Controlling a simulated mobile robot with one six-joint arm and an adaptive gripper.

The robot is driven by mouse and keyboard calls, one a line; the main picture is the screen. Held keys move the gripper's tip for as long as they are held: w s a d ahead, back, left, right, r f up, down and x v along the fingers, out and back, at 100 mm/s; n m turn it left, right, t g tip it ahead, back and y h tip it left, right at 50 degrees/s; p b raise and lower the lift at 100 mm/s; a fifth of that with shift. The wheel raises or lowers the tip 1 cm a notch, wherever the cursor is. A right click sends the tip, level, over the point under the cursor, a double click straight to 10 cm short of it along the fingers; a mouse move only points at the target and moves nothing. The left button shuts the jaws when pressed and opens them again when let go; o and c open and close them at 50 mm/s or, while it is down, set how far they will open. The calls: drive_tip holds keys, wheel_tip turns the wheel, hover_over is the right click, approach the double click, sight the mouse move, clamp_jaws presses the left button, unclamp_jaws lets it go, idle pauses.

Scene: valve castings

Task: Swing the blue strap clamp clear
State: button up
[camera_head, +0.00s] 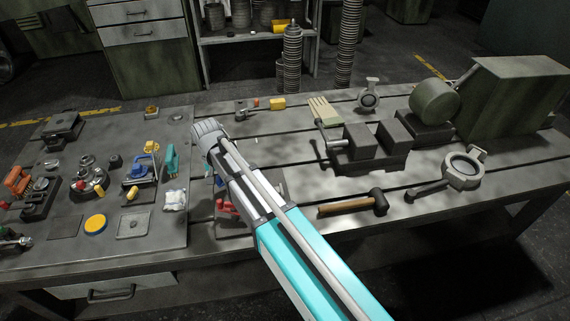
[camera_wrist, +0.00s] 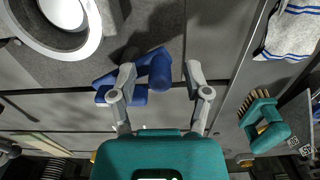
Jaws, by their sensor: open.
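The blue strap clamp (camera_wrist: 160,78) shows in the wrist view as a rounded blue end with a flatter blue part to its left. My gripper (camera_wrist: 159,71) is open, with the rounded blue end between its fingertips. The left finger overlaps the flatter blue part, and a gap shows on the right; contact cannot be told. A pale ring-shaped casting (camera_wrist: 62,22) lies close by at the upper left. In the head view my arm covers this spot, and the fingertips and clamp cannot be made out. Something red (camera_head: 227,206) shows beside the arm.
A white cloth (camera_head: 175,199) and a teal tool (camera_head: 171,160) lie left of my arm. A tool-covered plate (camera_head: 66,228) fills the left bench. A hammer (camera_head: 354,203), vise (camera_head: 366,145) and valve casting (camera_head: 464,168) are to the right.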

drive_tip(key=shift+w, duration=0.1)
drive_tip(key=shift+w+a+m, duration=0.2)
drive_tip(key=shift+w+m, duration=0.05)
drive_tip(key=shift+m, duration=0.65)
wheel_tip(320, 180, up, 14)
drive_tip(key=p, duration=1.4)
drive_tip(key=s+d+f+b, duration=0.1)
drive_tip(key=s+d, duration=0.2)
drive_tip(key=d, duration=1.1)
drive_tip(key=s+d+f+m+b, duration=0.1)
drive_tip(key=s+d, duration=0.2)
drive_tip(key=d, duration=1.1)
drive_tip(key=shift+s+f+b, duration=0.35)
drive_tip(key=shift+s+b, duration=0.05)
drive_tip(key=s+d+n, duration=0.1)
drive_tip(key=s+d, duration=0.3)
drive_tip(key=d, duration=0.2)
drive_tip(key=shift+s+d+n, duration=0.3)
